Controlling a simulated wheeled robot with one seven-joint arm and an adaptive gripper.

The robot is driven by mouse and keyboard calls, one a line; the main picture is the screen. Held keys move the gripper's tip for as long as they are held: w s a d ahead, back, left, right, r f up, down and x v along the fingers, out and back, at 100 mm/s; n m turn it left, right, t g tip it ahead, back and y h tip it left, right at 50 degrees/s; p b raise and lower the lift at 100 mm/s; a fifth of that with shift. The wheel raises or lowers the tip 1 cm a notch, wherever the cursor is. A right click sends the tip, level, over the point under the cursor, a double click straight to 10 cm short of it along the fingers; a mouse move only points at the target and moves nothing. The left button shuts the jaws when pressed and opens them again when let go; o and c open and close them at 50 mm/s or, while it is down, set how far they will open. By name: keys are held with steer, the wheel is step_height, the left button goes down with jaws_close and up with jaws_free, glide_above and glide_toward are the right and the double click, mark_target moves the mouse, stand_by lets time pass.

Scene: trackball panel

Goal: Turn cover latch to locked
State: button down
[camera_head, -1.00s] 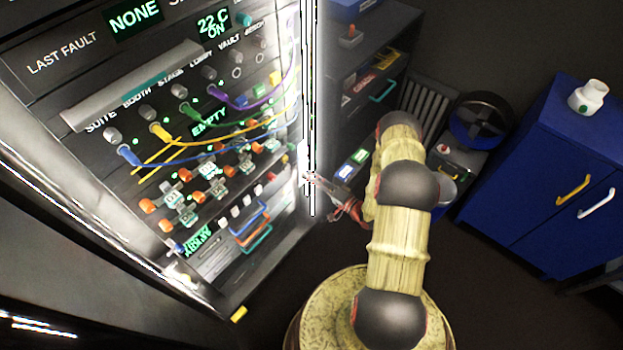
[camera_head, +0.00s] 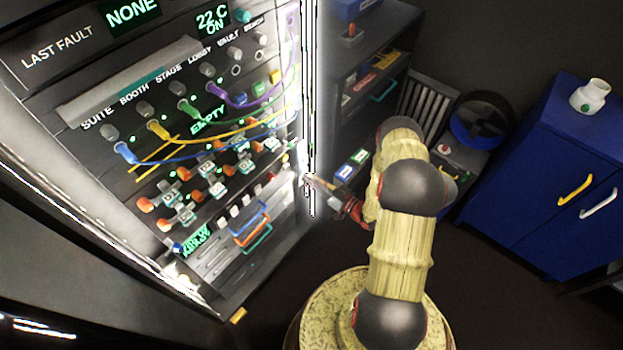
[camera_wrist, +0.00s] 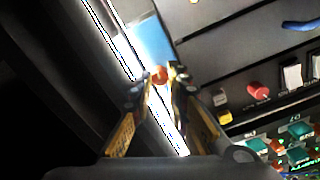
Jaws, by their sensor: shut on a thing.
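My gripper (camera_head: 307,181) is at the right edge of the upright control panel, beside a bright vertical strip. In the wrist view, my gripper (camera_wrist: 160,82) has its fingertips closed around a small orange-red knob (camera_wrist: 159,75). The knob appears to be the cover latch, but its shape and turned position are mostly hidden by the fingers. A pale blue surface (camera_wrist: 150,40) lies just behind the knob. In the head view the knob is too small and too washed out by glare to tell.
The panel carries patch cables (camera_head: 215,138), orange-ended switches (camera_head: 175,190) and coloured handles (camera_head: 250,230) left of my gripper. A red knob (camera_wrist: 258,90) and a yellow button (camera_wrist: 224,117) show close to the right finger. A blue cabinet (camera_head: 540,180) stands at right.

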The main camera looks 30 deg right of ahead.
steer(key=shift+f+n, duration=0.1)
steer(key=shift+n, duration=0.7)
steer(key=c, duration=1.8)
jaws_free()
steer(key=shift+o, duration=0.4)
steer(key=v, duration=1.2)
